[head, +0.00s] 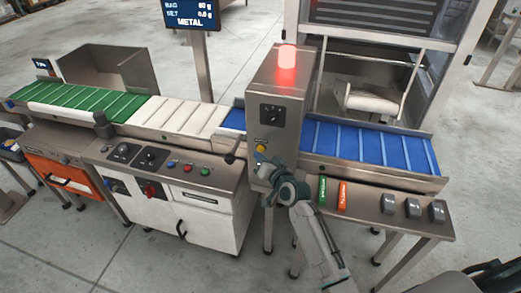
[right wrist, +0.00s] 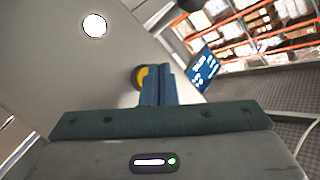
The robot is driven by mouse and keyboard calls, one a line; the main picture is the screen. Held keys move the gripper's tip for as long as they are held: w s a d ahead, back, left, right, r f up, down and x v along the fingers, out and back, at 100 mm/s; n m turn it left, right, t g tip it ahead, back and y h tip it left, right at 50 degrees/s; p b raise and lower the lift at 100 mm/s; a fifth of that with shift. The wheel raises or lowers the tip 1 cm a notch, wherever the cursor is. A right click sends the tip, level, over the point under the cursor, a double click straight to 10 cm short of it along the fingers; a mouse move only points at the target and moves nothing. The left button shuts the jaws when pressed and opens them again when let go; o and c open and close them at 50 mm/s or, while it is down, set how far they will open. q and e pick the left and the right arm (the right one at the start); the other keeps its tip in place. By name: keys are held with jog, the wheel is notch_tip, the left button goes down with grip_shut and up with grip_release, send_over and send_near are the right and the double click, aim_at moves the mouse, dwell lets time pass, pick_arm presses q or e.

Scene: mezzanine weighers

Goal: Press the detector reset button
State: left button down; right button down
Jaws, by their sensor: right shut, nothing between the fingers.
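The metal detector (head: 283,85) is a grey steel cabinet over the belt, with a lit red lamp (head: 287,57) on top and a dark dial on its front. A yellow button (head: 261,149) sits low on its front face. My right gripper (head: 264,163) is shut and empty, close to the detector's front just below the button. In the right wrist view the closed blue fingers (right wrist: 158,86) partly cover the yellow button (right wrist: 139,77); I cannot tell whether they touch it. My left gripper is not in view.
A screen (head: 190,14) behind the line reads METAL. Blue belt (head: 365,147) runs right of the detector, white and green belts left. A control panel (head: 150,160) with several buttons is at left. A side shelf (head: 370,212) holds green and orange items and several dark weights.

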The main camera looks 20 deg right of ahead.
jog(key=shift+w+d, duration=0.1)
jog(key=shift+w+d, duration=0.15)
jog(key=shift+w, duration=0.1)
dwell(0.3)
jog(key=shift+w+d+b, duration=0.25)
jog(key=shift+w+b, duration=0.05)
jog(key=shift+w, duration=0.05)
dwell(0.6)
dwell(0.3)
jog(key=shift+s+a+p, duration=0.3)
jog(key=shift+s+a, duration=0.2)
jog(key=shift+s, duration=0.25)
jog(key=s+a, duration=0.1)
jog(key=s, duration=0.1)
jog(key=s+a+p, duration=0.1)
jog(key=s, duration=0.1)
jog(key=shift+a, duration=0.4)
